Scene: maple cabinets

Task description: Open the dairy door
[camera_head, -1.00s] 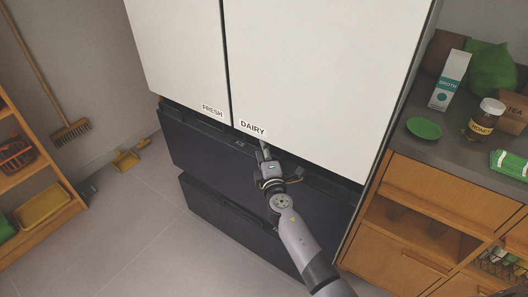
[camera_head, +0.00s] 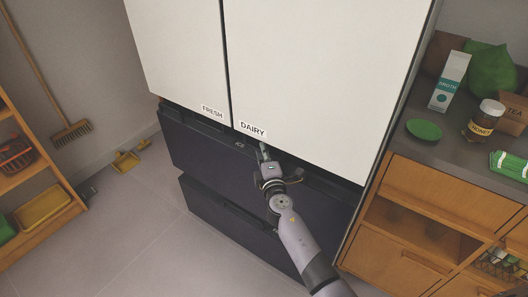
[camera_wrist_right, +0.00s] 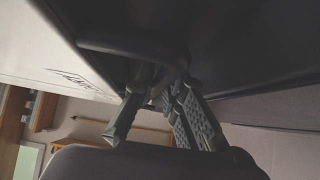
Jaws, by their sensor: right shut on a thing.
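The white dairy door (camera_head: 310,80) with its "DAIRY" label (camera_head: 252,129) is the right upper door of the fridge in the head view, and it looks closed. The label also shows in the right wrist view (camera_wrist_right: 71,79). My right gripper (camera_head: 263,150) is at the door's lower edge, just under the label. In the right wrist view its fingers (camera_wrist_right: 160,115) reach up to a dark curved bar (camera_wrist_right: 135,43) beneath the door and are shut on it; the exact contact is dark. My left gripper is out of view.
The white "FRESH" door (camera_head: 180,55) is to the left. Dark drawers (camera_head: 215,150) lie below. A wooden counter unit (camera_head: 450,200) with a honey jar (camera_head: 486,118) and a carton (camera_head: 450,80) stands close on the right.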

